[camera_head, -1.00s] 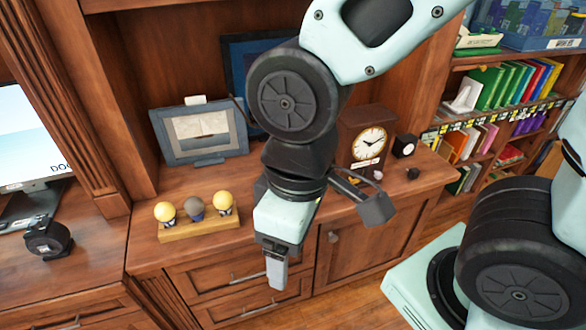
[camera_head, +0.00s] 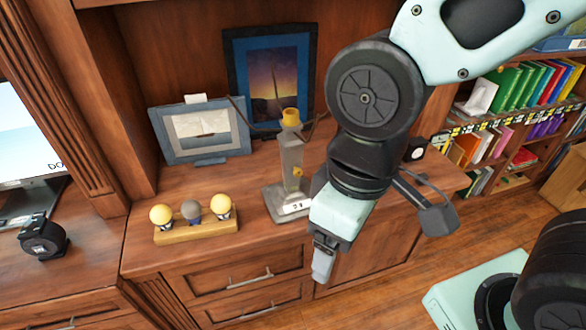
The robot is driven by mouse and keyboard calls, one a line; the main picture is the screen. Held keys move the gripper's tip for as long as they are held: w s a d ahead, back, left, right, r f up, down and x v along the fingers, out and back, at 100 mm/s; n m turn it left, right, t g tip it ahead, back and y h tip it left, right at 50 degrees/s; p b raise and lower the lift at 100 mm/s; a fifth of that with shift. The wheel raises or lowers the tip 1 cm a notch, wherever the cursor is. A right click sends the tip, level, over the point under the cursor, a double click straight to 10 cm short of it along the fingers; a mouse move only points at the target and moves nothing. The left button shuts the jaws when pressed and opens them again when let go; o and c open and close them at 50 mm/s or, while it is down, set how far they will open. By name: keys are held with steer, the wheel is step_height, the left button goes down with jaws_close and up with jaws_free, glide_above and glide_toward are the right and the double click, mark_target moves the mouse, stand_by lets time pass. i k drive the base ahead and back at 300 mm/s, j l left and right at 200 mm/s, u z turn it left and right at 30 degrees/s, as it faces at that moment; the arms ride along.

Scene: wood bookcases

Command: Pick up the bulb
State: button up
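Three bulbs stand in a row on a small wooden holder (camera_head: 190,236) on the counter, left of my gripper. The left bulb (camera_head: 160,215) and the right bulb (camera_head: 221,206) are yellow. The middle bulb (camera_head: 191,210) is grey. My gripper (camera_head: 322,266) points down in front of the counter's front edge, to the right of the bulbs and apart from them. Its fingers show as one narrow shape from this side, so whether they are open cannot be told. No object is visible in it.
A grey trophy-like stand (camera_head: 291,165) with a yellow top is on the counter between bulbs and arm. Behind are a framed sailboat picture (camera_head: 205,132) and a dark-blue framed picture (camera_head: 270,80). A black tape dispenser (camera_head: 43,236) lies left. The counter before the holder is clear.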

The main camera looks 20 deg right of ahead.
mark_target(221, 204)
steer(key=i+j, duration=0.1)
steer(key=j, duration=0.45)
steer(key=i+j, duration=0.15)
steer(key=j, duration=0.35)
steer(key=i+j, duration=0.1)
steer(key=j, duration=0.45)
steer(key=i+j, duration=0.1)
steer(key=j, duration=0.45)
steer(key=i+z, duration=0.05)
